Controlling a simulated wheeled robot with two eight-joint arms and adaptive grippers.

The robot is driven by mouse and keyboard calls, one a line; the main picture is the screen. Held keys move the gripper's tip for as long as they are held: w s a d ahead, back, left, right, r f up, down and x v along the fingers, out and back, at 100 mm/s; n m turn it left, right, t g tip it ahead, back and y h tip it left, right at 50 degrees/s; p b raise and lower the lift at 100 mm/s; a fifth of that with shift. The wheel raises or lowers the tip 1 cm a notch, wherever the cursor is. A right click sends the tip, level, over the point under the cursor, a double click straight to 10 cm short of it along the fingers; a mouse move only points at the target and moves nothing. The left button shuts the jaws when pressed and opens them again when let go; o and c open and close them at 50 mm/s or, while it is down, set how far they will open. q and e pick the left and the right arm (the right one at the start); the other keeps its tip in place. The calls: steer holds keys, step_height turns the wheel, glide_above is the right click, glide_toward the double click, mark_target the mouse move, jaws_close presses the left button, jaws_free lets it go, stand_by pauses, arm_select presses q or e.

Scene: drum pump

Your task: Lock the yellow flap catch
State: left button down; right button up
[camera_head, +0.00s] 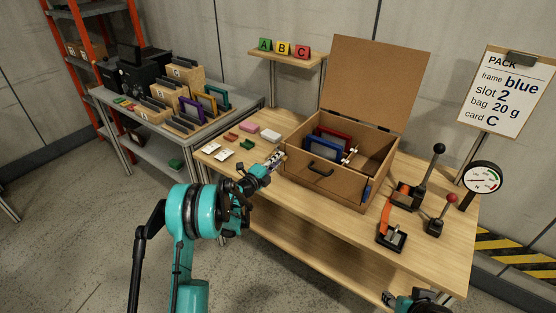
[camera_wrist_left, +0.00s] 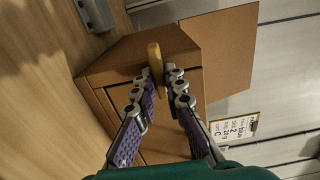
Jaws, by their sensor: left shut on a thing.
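The yellow flap catch (camera_wrist_left: 155,56) shows in the left wrist view as a short yellow bar at the edge of the cardboard box (camera_wrist_left: 115,58). My left gripper (camera_wrist_left: 162,80) is shut on it, with one finger on each side. In the head view my left gripper (camera_head: 280,157) is at the left front corner of the box (camera_head: 322,180) and mostly hides the catch. The box lid (camera_head: 368,80) stands open at the back. My right gripper (camera_head: 415,302) is partly in view at the bottom right; its fingers are unclear.
A blue frame (camera_head: 322,150) and a red frame stand in the box. Small blocks and white cards (camera_head: 222,154) lie left of it. Levers (camera_head: 434,165), an orange strap (camera_head: 385,218) and a gauge (camera_head: 482,178) are to the right. A pack sign (camera_head: 508,90) stands behind.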

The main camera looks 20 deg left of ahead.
arm_select(q)
steer(key=c, duration=1.6)
jaws_free()
steer(key=v, duration=1.2)
